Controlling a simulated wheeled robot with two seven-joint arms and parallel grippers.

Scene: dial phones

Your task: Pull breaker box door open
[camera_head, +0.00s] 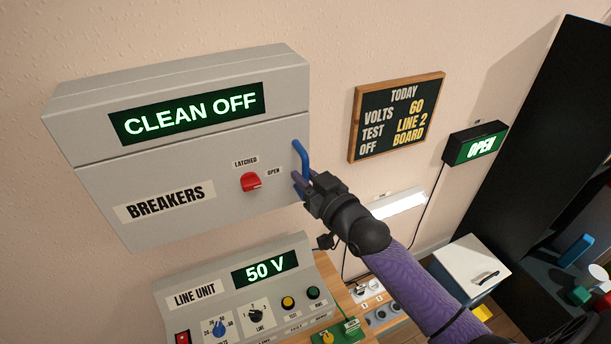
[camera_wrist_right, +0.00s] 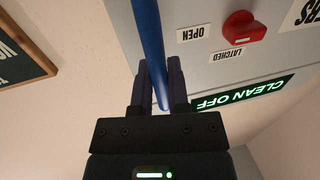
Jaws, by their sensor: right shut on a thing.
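The grey breaker box (camera_head: 90,190) hangs on the wall, its front labelled BREAKERS and its display reading CLEAN OFF. Its door looks closed. The red latch knob (camera_head: 251,182) sits between the LATCHED and OPEN labels; it also shows in the right wrist view (camera_wrist_right: 243,28). The blue handle (camera_head: 301,157) stands at the door's right edge. My right gripper (camera_head: 301,184) is shut on the lower part of the blue handle. In the right wrist view the blue handle (camera_wrist_right: 148,40) runs between the two fingers (camera_wrist_right: 160,88). My left gripper is not in view.
The line unit (camera_head: 240,285), reading 50 V, stands below the box. The wall between box and board is bare.

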